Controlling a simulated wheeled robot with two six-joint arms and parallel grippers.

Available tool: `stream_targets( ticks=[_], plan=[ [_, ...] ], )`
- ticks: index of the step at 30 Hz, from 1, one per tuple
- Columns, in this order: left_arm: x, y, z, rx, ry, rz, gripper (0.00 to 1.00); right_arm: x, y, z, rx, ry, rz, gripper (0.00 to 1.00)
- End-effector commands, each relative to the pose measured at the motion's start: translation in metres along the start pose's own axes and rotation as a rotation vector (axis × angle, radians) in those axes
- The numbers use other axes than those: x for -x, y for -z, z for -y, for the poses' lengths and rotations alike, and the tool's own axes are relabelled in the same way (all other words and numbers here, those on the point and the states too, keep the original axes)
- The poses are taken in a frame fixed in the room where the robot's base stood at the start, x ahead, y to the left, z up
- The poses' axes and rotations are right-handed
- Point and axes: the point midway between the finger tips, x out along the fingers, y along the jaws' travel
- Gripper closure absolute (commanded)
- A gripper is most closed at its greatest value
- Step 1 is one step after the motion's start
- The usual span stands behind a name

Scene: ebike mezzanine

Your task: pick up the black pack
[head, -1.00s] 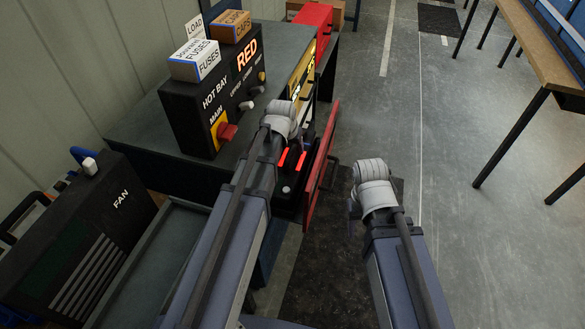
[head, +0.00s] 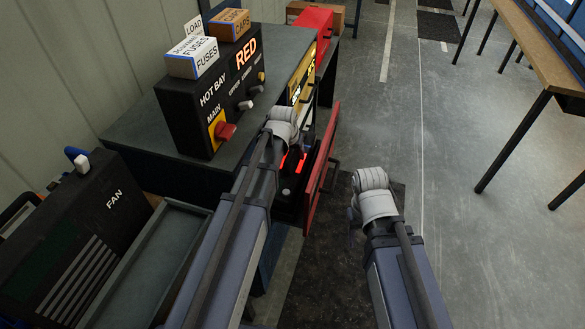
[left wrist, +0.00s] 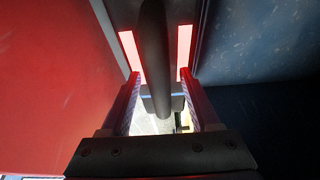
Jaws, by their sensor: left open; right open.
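The black pack (head: 288,182) sits low in the opening behind a red door, with bright red strips beside it, partly hidden by my left arm. In the left wrist view a thick black bar (left wrist: 152,60), seemingly its handle, runs between two glowing red strips. My left gripper (left wrist: 158,88) is open, its two fingers on either side of that bar; I cannot tell whether they touch it. In the head view my left wrist hides the fingers. My right gripper (head: 351,226) is open and empty over the floor mat, mostly hidden behind its wrist.
The red door (head: 322,160) stands open just right of my left gripper. The black HOT BAY box (head: 205,105) with a red switch stands on the bench (head: 135,125). A black FAN unit (head: 75,225) is at left. Open floor (head: 450,240) lies to the right.

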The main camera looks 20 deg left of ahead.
Motion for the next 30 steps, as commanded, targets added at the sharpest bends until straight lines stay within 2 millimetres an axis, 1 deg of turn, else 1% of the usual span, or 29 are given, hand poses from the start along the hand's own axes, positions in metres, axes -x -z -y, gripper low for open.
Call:
stream_targets(
  ticks=[9,25,26,30],
  plan=[
    [-0.0007,-0.0003,0.0000,0.000,0.000,0.000,0.39,-0.0007,0.0000,0.0001,0.000,0.000,0.000,0.50],
    [-0.0007,-0.0003,0.0000,0.000,0.000,0.000,0.98,-0.0007,0.0000,0.0001,0.000,0.000,0.000,0.50],
    [-0.0007,-0.0003,0.0000,0.000,0.000,0.000,1.00,-0.0007,0.0000,0.0001,0.000,0.000,0.000,0.50],
    [-0.0007,-0.0003,0.0000,0.000,0.000,0.000,1.00,-0.0007,0.0000,0.0001,0.000,0.000,0.000,0.50]
  ],
)
